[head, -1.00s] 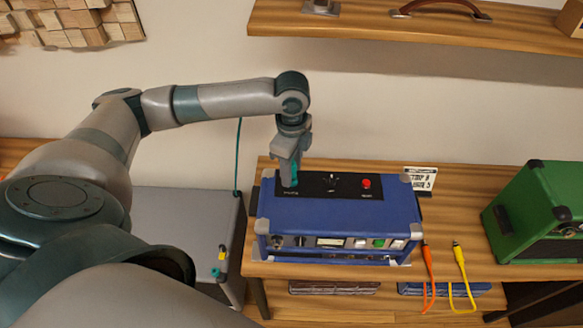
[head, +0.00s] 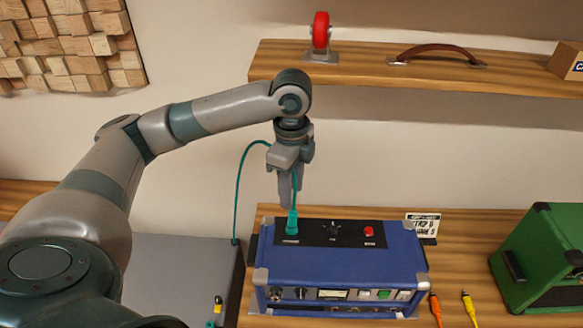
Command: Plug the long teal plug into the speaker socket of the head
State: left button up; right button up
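The blue amp head (head: 340,262) stands on the wooden bench with a black panel on top. The long teal plug (head: 292,223) stands upright at the left end of that panel, over a small white label; the socket under it is hidden. Its teal cable rises past my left gripper's fingers, then loops left and down. My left gripper (head: 288,200) points down just above the plug, its fingers clear of the plug body. The fingers are seen nearly edge-on, but they look apart and hold nothing. My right gripper is out of view.
The panel also has a knob (head: 333,229) and a red button (head: 369,231). A shelf (head: 380,75) runs above.

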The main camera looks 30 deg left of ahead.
pick_arm(q)
notch_tip(320, 180, up, 8)
jog(key=b, duration=0.1)
jog(key=shift+f, duration=0.25)
dwell(0.5)
jog(key=shift+s+f, duration=0.1)
